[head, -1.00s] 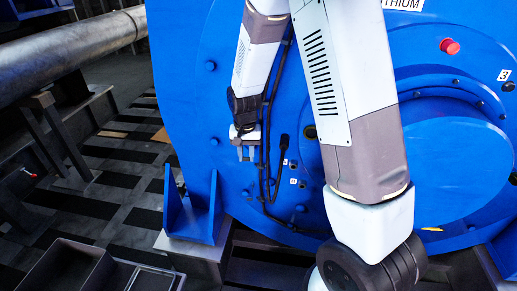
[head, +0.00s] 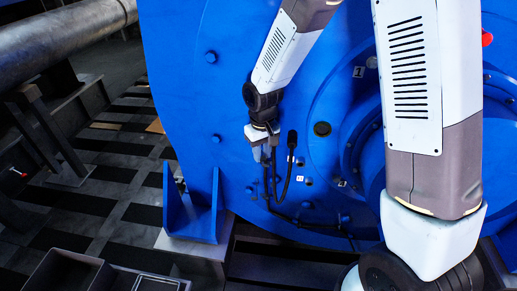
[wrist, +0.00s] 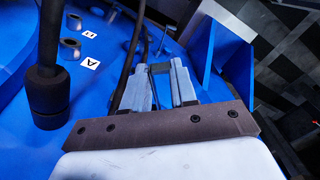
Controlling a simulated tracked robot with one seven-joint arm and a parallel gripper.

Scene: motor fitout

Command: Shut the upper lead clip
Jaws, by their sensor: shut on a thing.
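My gripper (head: 265,153) is at the blue motor face, pointing down, over the line of the black lead (head: 266,184). In the wrist view its two grey fingers (wrist: 159,88) are closed on a small dark piece (wrist: 158,70) between them, which appears to be the upper lead clip. The fingers hide most of it, so I cannot tell whether its latch is closed. The lead also shows beside the left finger in the wrist view (wrist: 126,68). A black plug end (head: 292,138) on a cable stands just right of my gripper.
The blue motor housing (head: 230,100) fills the background. A blue bracket (head: 194,212) stands below left. Small labelled ports (wrist: 71,48) lie left of the fingers in the wrist view. A dark open bin (head: 65,272) and a large pipe (head: 60,40) are at the left.

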